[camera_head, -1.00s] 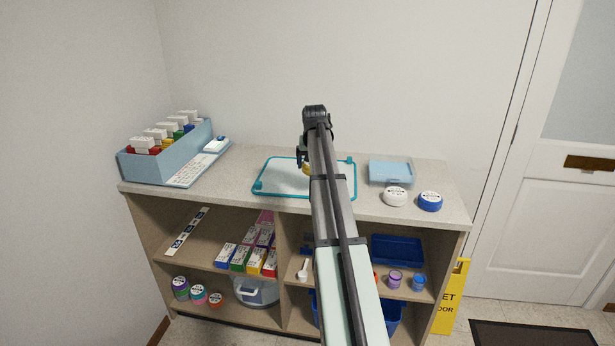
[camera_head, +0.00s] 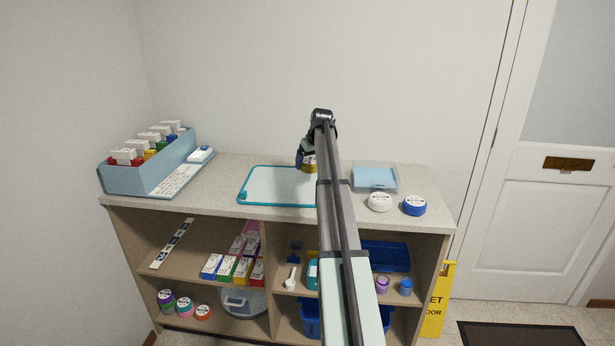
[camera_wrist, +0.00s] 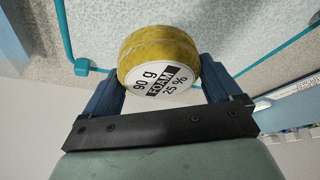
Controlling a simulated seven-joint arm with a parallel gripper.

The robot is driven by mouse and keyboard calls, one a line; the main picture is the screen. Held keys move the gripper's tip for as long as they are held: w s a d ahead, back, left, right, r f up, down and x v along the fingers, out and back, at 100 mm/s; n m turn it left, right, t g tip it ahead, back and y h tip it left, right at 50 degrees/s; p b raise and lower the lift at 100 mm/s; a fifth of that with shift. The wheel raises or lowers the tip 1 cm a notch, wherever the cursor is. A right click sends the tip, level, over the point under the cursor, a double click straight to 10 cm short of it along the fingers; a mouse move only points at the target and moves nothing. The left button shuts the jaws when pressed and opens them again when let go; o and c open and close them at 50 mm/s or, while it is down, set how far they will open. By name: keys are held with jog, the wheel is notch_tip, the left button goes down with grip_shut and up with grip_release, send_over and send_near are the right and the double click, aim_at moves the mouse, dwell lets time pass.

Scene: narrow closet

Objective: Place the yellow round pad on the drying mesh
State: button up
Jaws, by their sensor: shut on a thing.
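The yellow round pad (camera_wrist: 160,50) has a white label reading "90 g FOAM 25 %". My gripper (camera_wrist: 160,88) is shut on it, with a dark blue finger on each side. In the head view my gripper (camera_head: 307,160) holds the yellow pad (camera_head: 309,168) near the back edge of the drying mesh. The drying mesh (camera_head: 265,186) is a pale sheet with a teal frame, lying on the counter top. My arm hides its right part. In the wrist view the teal frame (camera_wrist: 66,38) shows beyond the pad. I cannot tell the exact gap between pad and mesh.
A blue box of cards (camera_head: 150,180) and a white keyboard-like strip (camera_head: 182,180) stand at the left. A light blue tray (camera_head: 375,178), a white round pad (camera_head: 380,202) and a blue round pad (camera_head: 414,206) are at the right. A wall rises behind.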

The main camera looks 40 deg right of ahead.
aim_at(313, 162)
jog(key=shift+f, duration=2.9)
jog(key=shift+f, duration=0.1)
jog(key=o, duration=0.8)
jog(key=shift+c, duration=0.2)
jog(key=v, duration=1.2)
